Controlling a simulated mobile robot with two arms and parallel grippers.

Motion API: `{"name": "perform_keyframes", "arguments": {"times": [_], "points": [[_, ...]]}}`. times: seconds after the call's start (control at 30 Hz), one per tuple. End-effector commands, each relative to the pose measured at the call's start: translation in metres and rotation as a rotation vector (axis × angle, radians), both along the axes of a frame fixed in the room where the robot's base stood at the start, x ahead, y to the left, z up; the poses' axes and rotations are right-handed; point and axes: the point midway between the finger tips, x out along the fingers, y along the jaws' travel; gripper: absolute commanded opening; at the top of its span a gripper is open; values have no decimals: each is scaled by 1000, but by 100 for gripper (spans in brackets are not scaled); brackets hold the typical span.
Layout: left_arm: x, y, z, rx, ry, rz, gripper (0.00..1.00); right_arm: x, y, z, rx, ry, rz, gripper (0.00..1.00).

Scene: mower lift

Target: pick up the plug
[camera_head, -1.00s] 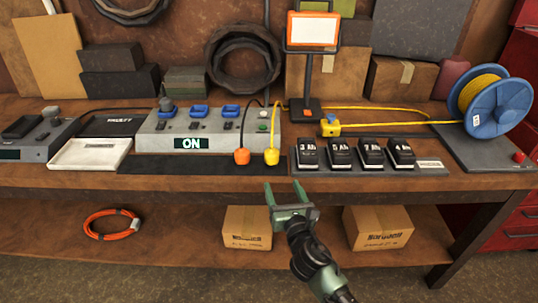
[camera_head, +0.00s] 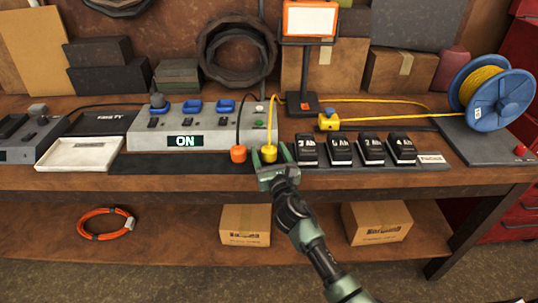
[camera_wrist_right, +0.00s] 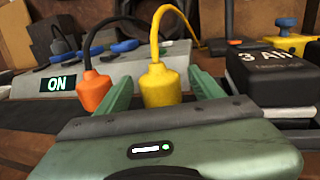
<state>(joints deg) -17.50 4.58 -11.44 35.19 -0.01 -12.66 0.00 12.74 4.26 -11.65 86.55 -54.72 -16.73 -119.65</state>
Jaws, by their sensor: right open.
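A yellow plug (camera_head: 269,154) on a yellow cord stands at the front edge of the bench, and it also shows in the right wrist view (camera_wrist_right: 167,84). An orange plug (camera_head: 238,154) on a dark cord is just to its left and shows in the wrist view too (camera_wrist_right: 97,92). My right gripper (camera_head: 271,151) is open, with one finger on each side of the yellow plug. Its left finger is between the two plugs. I cannot tell whether either finger touches the yellow plug. My left gripper is not in view.
A grey power station (camera_head: 208,127) with a lit ON display stands behind the plugs. Several black battery packs (camera_head: 339,149) sit close to the right of my gripper. A white tray (camera_head: 82,154) is at left, and a blue cable reel (camera_head: 491,94) is at right.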

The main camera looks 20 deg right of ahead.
Motion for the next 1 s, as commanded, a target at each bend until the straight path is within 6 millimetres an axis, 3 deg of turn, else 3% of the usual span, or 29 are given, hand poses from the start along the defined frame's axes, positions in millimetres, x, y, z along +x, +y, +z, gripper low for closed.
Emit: {"name": "perform_keyframes", "arguments": {"times": [0.17,0.43,0.77,1.0], "points": [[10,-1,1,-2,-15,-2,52,0,0,0,0,0,0,67],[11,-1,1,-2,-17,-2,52,0,0,0,0,0,0,0],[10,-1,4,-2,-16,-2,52,0,0,6,-1,-2,1,0],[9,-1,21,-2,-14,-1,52,0,-1,39,-4,-5,2,0]]}}
